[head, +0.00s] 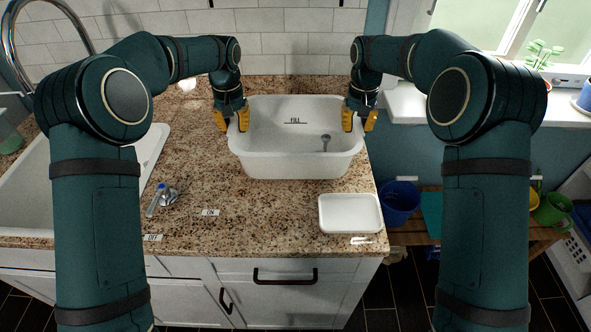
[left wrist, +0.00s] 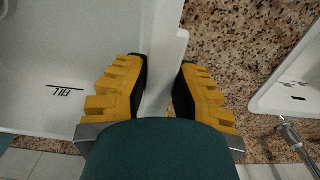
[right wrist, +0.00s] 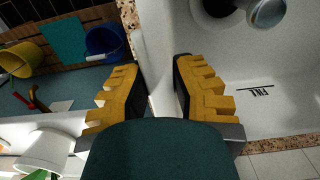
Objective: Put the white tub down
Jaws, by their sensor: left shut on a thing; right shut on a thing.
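The white tub (head: 296,165) is upright at the back right of the granite counter (head: 262,212), with a FILL mark on its inner far wall. I cannot tell whether its base touches the counter. My left gripper (head: 233,121) is shut on the tub's left rim. In the left wrist view the tub's wall (left wrist: 158,100) runs between the yellow fingers. My right gripper (head: 360,121) is shut on the right rim, and the right wrist view shows that wall (right wrist: 160,70) between its fingers. A metal fitting (head: 325,141) is inside the tub. The tub's underside is hidden.
A white tray (head: 350,213) lies near the counter's front right corner. A sink (head: 30,190) is at the left, with a blue-marked tap handle (head: 160,200) beside it. A blue bucket (head: 399,203) stands beyond the counter's right edge. The counter's front middle is mostly clear.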

